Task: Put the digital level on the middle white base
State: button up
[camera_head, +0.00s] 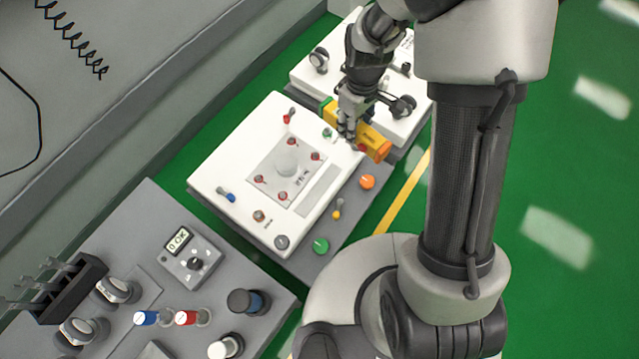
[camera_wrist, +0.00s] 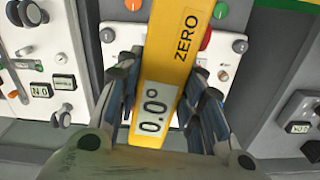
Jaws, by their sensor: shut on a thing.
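The yellow digital level (camera_head: 372,141) is a long bar with an orange-red end. In the wrist view it (camera_wrist: 182,62) shows the word ZERO and a display reading 0.0°. My gripper (camera_head: 349,128) is shut around the bar, one finger on each side, and these fingers (camera_wrist: 160,88) also show in the wrist view. The middle white base (camera_head: 232,160) is a tilted-looking white panel with a short white cylinder, red-tipped fittings and knobs on it. The level is over its upper right edge; whether they touch I cannot tell.
Another white panel (camera_head: 305,68) with gauges stands behind. A grey cart (camera_head: 130,225) with a 0 OK meter (camera_head: 188,251), knobs and a black rack (camera_head: 72,291) is at the lower left. Orange (camera_head: 367,181) and green (camera_head: 321,246) buttons sit beside the white base. Green floor is clear at right.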

jog(key=a+f+n+b, duration=0.1)
jog(key=a+f+n, duration=0.3)
jog(key=f+n, duration=0.45)
jog(key=a+f+n, duration=0.5)
jog(key=n, duration=0.6)
jog(key=f+b, duration=0.2)
jog(key=f, duration=0.4)
jog(key=f+b, duration=0.2)
jog(key=f, duration=0.5)
jog(key=f+b, duration=0.2)
jog(key=f, duration=0.5)
jog(key=shift+s+d, duration=0.2)
jog(key=shift+s, duration=0.1)
jog(key=shift+f, duration=0.1)
jog(key=o, duration=0.8)
jog(key=shift+f, duration=0.15)
jog(key=shift+c, duration=0.2)
jog(key=o, duration=0.5)
